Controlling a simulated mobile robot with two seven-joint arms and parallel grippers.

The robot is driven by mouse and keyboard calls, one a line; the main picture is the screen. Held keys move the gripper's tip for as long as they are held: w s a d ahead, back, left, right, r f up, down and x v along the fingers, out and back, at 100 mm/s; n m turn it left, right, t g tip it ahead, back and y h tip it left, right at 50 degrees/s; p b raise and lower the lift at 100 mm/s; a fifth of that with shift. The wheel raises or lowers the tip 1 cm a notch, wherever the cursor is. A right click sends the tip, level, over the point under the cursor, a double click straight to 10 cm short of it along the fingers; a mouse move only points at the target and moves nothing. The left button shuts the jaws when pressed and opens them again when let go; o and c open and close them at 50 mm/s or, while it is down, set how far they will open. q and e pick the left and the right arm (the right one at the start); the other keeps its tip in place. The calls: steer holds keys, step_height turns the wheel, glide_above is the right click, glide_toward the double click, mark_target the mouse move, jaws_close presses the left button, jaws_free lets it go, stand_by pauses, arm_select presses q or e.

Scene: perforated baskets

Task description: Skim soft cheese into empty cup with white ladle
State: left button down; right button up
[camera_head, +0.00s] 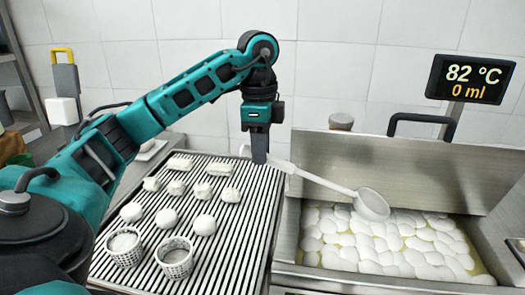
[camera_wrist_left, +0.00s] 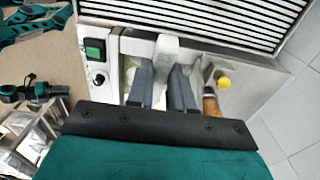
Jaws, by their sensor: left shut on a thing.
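My left gripper (camera_head: 259,158) is shut on the handle of the white ladle (camera_head: 318,180). In the left wrist view the white handle (camera_wrist_left: 166,48) shows near the fingers (camera_wrist_left: 163,85). The ladle slants down to the right, and its round bowl (camera_head: 371,205) is over the vat's back part, at or just above the soft cheese (camera_head: 385,247); I cannot tell if they touch. Two perforated cups stand on the slatted rack's front. The left cup (camera_head: 123,257) seems to have white inside; the right cup (camera_head: 174,268) looks greyer and emptier inside. My right gripper is not in view.
The metal vat (camera_head: 380,281) has a raised back panel (camera_head: 400,165). A display (camera_head: 470,80) reads 82 °C and 0 ml. Several white cheese pieces (camera_head: 204,225) lie on the slatted rack (camera_head: 225,250) behind the cups. The rack's right strip is clear.

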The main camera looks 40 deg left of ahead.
arm_select(q)
steer(key=shift+w+d+f, duration=0.1)
steer(key=shift+w+d, duration=0.05)
step_height(320, 180, down, 15)
steer(key=b, duration=0.3)
steer(key=shift+b, duration=0.4)
stand_by(0.4)
stand_by(0.9)
steer(key=shift+r+t+h+p, duration=0.4)
steer(key=shift+r+p, duration=0.55)
steer(key=shift+r, duration=2.9)
steer(key=shift+r+t+h+p, duration=0.2)
steer(key=shift+r+h+p, duration=0.6)
steer(key=shift+r, duration=3)
